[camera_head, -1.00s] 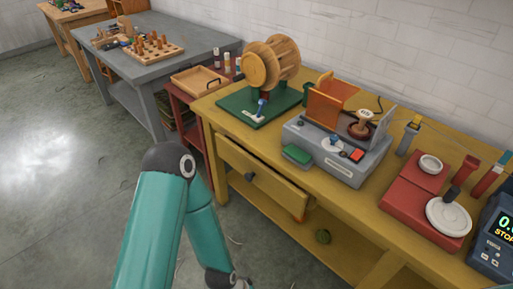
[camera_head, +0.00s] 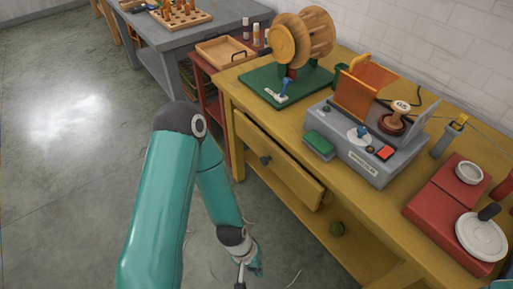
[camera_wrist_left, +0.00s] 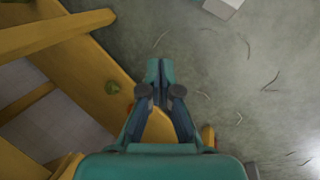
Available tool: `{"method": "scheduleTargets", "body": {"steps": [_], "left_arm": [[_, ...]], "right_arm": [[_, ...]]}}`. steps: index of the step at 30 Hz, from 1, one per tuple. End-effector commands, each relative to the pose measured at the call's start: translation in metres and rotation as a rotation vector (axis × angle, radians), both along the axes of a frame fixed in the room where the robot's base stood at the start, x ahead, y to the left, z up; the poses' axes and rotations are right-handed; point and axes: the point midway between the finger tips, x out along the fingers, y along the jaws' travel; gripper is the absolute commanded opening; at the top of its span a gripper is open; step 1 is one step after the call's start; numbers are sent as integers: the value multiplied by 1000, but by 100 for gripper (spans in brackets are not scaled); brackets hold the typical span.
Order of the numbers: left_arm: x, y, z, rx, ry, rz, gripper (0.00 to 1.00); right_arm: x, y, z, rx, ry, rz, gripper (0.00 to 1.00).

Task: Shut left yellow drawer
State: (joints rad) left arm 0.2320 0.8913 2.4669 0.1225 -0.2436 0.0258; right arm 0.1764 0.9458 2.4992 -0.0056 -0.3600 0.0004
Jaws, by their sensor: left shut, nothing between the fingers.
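My left gripper (camera_head: 241,279) is low at the bottom edge of the head view, in front of the bench, below and apart from the drawer. In the left wrist view its fingers (camera_wrist_left: 160,72) are together with nothing between them, over the floor beside yellow woodwork. My right gripper is not in view.
The yellow bench (camera_head: 235,85) carries a wooden winder (camera_head: 303,40), a grey machine (camera_head: 370,150) and a red scale (camera_head: 450,215). The floor (camera_head: 70,200) at left is clear.

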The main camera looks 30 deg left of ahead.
Motion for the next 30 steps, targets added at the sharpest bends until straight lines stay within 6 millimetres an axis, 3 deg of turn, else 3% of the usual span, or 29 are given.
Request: {"method": "scheduleTargets", "body": {"steps": [1, 6, 8, 11, 14, 18, 21, 24, 30], "left_arm": [[5, 12, -21, 3, 41, 103, 0], [25, 47, -55, -94, 264, 614, 0], [41, 56, -59, -188, 342, 833, 0], [83, 75, -53, -426, 435, 1176, 0], [133, 108, -29, -736, 468, 1440, 0], [185, 172, 28, -1184, 422, 1630, 0], [200, 213, 68, -1434, 362, 1661, 0], [205, 241, 99, -1598, 311, 1652, 0], [213, 254, 121, -1701, 279, 1633, 0]], "right_arm": [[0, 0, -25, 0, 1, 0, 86], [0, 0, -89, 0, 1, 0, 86], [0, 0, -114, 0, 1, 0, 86], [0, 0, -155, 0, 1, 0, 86], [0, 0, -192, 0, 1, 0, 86], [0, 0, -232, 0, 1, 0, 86], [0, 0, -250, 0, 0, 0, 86], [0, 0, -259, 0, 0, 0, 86], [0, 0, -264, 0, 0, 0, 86]]}}
